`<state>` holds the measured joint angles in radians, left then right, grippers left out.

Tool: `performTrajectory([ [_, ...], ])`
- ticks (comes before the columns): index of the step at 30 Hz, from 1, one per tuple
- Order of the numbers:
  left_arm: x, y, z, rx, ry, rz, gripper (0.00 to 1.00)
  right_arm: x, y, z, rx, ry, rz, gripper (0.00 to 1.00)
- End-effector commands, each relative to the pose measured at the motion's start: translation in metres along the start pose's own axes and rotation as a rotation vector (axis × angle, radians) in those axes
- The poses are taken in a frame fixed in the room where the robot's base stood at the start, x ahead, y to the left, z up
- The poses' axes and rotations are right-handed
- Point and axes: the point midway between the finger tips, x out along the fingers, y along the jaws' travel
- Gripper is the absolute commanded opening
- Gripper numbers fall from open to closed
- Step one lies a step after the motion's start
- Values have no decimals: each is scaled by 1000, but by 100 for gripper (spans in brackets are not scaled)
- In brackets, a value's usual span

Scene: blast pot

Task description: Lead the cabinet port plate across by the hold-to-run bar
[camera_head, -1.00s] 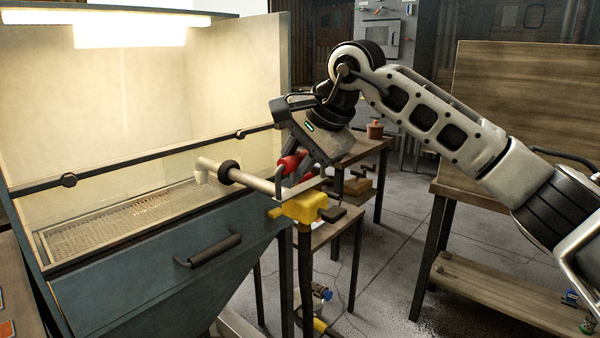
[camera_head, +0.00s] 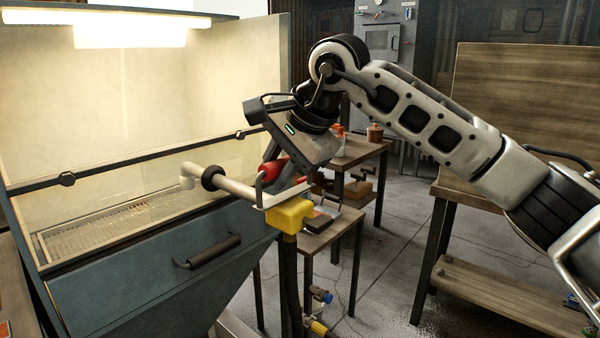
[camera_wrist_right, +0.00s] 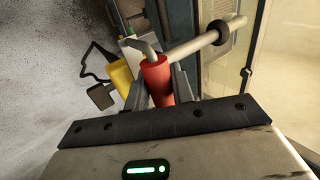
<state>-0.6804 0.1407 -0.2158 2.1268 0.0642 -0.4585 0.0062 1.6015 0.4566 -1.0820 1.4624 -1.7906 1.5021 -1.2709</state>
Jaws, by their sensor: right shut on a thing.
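My right gripper (camera_head: 272,168) is shut on the red hold-to-run bar (camera_head: 275,169), at the right edge of the cabinet. In the right wrist view the red bar (camera_wrist_right: 157,80) sits between the two fingers. A pale tube with a black collar (camera_head: 212,178) runs from the bar's bracket to the left, over the cabinet front. A yellow block (camera_head: 290,214) sits below the bracket on a dark post; it also shows in the right wrist view (camera_wrist_right: 121,77). I cannot clearly single out the port plate. My left gripper is not in view.
The blue-grey cabinet (camera_head: 130,285) has a front handle (camera_head: 213,248), a black rail and a grating (camera_head: 120,222) inside. Small wooden tables stand behind the bar.

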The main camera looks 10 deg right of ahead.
Motion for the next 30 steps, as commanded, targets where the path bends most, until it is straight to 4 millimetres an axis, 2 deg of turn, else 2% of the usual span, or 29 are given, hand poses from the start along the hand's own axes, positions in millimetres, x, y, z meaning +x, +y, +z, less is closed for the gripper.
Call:
performTrajectory([
  [15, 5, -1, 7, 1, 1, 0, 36, 0, 0, 36, -3, -1, 0, 0],
  [30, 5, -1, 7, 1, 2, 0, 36, 0, 0, 42, -2, -1, -1, 0],
])
